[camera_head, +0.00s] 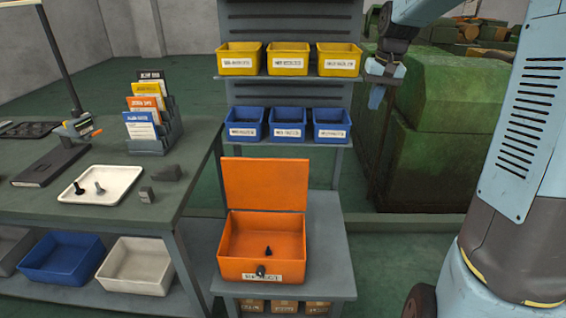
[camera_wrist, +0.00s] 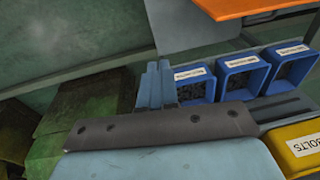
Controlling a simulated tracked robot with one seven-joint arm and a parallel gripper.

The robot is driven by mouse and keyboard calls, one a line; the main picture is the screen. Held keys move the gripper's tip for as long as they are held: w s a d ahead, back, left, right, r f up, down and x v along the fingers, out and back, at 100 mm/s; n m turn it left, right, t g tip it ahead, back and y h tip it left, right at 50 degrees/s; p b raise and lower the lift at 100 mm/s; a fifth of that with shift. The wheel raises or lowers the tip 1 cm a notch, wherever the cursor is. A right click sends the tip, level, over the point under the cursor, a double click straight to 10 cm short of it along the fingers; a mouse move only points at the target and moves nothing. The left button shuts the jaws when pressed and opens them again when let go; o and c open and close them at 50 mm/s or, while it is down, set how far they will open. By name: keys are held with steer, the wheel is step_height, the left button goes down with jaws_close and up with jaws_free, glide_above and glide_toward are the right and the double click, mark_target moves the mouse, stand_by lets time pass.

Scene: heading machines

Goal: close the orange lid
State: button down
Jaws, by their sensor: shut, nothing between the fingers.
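The orange box (camera_head: 262,268) stands on a low grey shelf in the head view. Its orange lid (camera_head: 264,184) is open and stands upright at the back edge. A small dark bolt (camera_head: 268,251) lies inside the box, and a dark knob (camera_head: 260,270) is on its front. My gripper (camera_head: 377,98) hangs up and to the right of the box, well apart from the lid. Its fingers (camera_wrist: 157,84) are together and empty in the wrist view. An orange surface (camera_wrist: 240,8) shows at the top of the wrist view.
Blue bins (camera_head: 288,124) and yellow bins (camera_head: 288,60) stand on shelves behind and above the box. A workbench (camera_head: 110,208) with a white tray (camera_head: 100,185) is at the left. Green machinery (camera_head: 440,130) is behind my gripper. Small cartons (camera_head: 285,306) sit under the box.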

steer(key=w+d+f+m+y, duration=0.1)
steer(key=w+d+f+y, duration=0.25)
steer(key=w+f, duration=0.4)
steer(key=w+d+f+m+g+y, duration=0.1)
steer(key=w+d+f+y, duration=0.1)
steer(key=w+d+f, duration=0.45)
steer(key=w+d+f+m+y, duration=0.1)
steer(key=w+d+f+y, duration=0.2)
steer(key=w+f, duration=0.55)
steer(key=w+a+f+g+y, duration=0.25)
steer(key=a+f+y, duration=0.35)
steer(key=a+f, duration=0.45)
steer(key=s+a+f+n+g+y, duration=0.15)
steer(key=a+g, duration=0.25)
steer(key=a, duration=0.5)
steer(key=s+a+f+n+g+y, duration=0.1)
steer(key=s+a+f+g+y, duration=0.2)
steer(key=a, duration=0.6)
steer(key=s+a+r, duration=0.7)
steer(key=a, duration=0.2)
steer(key=shift+s+a+g, duration=0.2)
steer(key=shift+a+g, duration=0.05)
steer(key=shift+g, duration=0.1)
